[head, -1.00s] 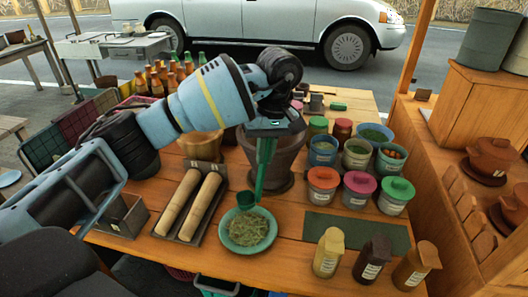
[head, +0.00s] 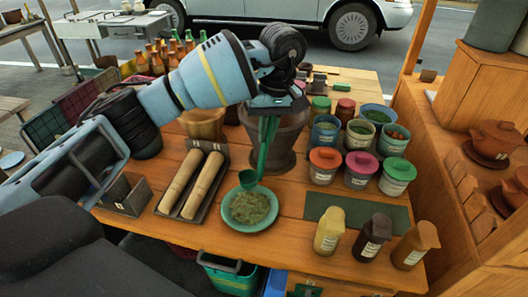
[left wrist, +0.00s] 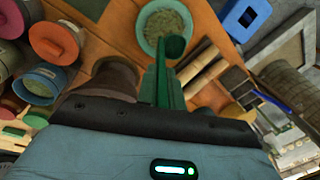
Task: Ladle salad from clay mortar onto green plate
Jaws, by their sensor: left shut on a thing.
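My left gripper (head: 270,112) is shut on the handle of a green ladle (head: 248,179). The ladle hangs down in front of the clay mortar (head: 288,130), its bowl at the back rim of the green plate (head: 251,229); I cannot tell whether they touch. Shredded green salad (head: 250,206) lies on the plate. In the left wrist view the ladle bowl (left wrist: 175,47) overlaps the lower right rim of the plate (left wrist: 143,40). The inside of the ladle bowl and the mortar's contents cannot be made out. My right gripper is out of view.
A tray with two rolling-pin-like rods (head: 202,184) lies left of the plate. Lidded tubs (head: 325,165) stand to the right, with a green mat (head: 375,213) and shakers (head: 329,230) in front. Bottles (head: 160,65) stand behind. Bare wood (head: 285,240) lies right of the plate.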

